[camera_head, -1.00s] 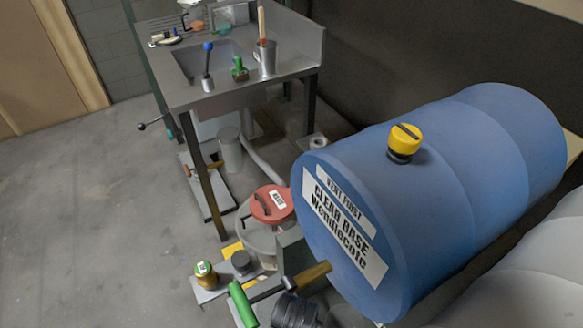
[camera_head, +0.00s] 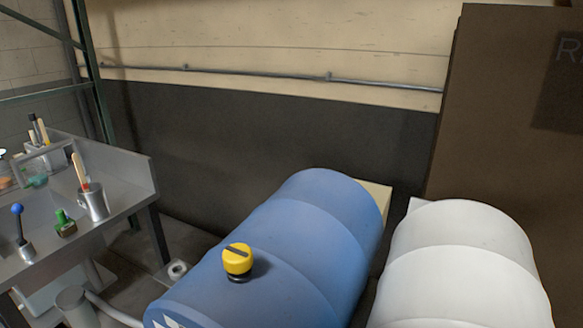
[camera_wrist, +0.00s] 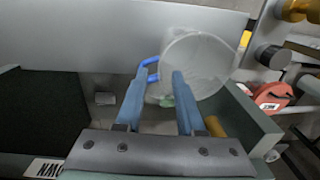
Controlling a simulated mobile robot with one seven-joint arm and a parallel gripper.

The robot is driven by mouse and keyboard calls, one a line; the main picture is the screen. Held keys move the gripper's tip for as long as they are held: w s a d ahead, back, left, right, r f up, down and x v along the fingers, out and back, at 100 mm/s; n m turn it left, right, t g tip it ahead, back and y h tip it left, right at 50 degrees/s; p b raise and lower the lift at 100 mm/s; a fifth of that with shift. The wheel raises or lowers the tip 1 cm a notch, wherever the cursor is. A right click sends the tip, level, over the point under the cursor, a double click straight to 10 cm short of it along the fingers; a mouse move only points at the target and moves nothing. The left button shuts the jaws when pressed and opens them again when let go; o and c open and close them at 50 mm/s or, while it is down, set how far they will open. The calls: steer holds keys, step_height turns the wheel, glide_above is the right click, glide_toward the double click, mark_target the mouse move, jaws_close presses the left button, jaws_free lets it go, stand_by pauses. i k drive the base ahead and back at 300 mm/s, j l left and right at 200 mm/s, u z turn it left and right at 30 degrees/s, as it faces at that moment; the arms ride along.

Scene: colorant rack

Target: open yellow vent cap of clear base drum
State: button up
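The blue clear base drum (camera_head: 290,262) lies on its side in the lower middle of the head view. The yellow vent cap (camera_head: 237,260) sits on top of it, on a dark neck, with a dark bar across its top. My gripper (camera_wrist: 165,82) shows only in the wrist view. The drum's labelled front is mostly cut off in the head view.
A white drum (camera_head: 455,265) lies right of the blue one. A steel sink bench (camera_head: 120,175) with a metal cup (camera_head: 93,203) stands at left. A dark wall and a large brown panel (camera_head: 500,110) are behind. The wrist view shows a red lid (camera_wrist: 268,97).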

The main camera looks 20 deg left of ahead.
mark_target(238, 257)
steer(key=k+l, duration=0.75)
steer(key=k, duration=0.1)
